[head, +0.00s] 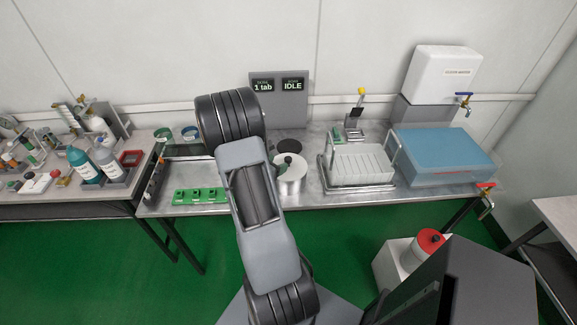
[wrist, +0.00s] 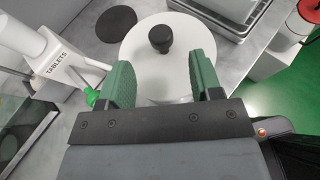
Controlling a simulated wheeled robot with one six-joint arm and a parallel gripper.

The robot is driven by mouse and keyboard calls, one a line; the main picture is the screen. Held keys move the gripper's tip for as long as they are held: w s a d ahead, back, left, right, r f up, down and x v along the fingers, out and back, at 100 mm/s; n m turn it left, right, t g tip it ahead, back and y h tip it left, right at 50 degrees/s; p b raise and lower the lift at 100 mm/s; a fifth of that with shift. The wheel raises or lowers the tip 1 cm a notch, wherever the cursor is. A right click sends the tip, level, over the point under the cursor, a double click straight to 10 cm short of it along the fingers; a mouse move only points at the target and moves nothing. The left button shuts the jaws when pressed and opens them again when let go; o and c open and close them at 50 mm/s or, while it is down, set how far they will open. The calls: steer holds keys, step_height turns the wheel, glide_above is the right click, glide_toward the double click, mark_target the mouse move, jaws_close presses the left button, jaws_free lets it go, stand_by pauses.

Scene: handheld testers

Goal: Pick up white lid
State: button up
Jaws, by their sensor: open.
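The white lid (wrist: 150,62) is a round disc with a black knob (wrist: 161,38) in its middle. In the wrist view it lies ahead of my gripper (wrist: 161,82), whose two green fingers are open with nothing between them but the view of the lid. The knob is beyond the fingertips, roughly centred between them. In the head view the white lid (head: 291,163) sits on top of a metal cylindrical pot (head: 292,184), partly hidden by my arm. My gripper is mostly hidden behind my arm there.
A white tablet dispenser (wrist: 65,62) with a green tip stands close left of the gripper. A dark round disc (wrist: 116,25) lies behind the lid. A white rack (head: 360,165) stands right of the pot, and a green block strip (head: 200,196) lies to the left.

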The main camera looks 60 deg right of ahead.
mark_target(286, 160)
steer(key=shift+p+x, duration=0.75)
steer(key=shift+x, duration=2.75)
steer(key=c, duration=1)
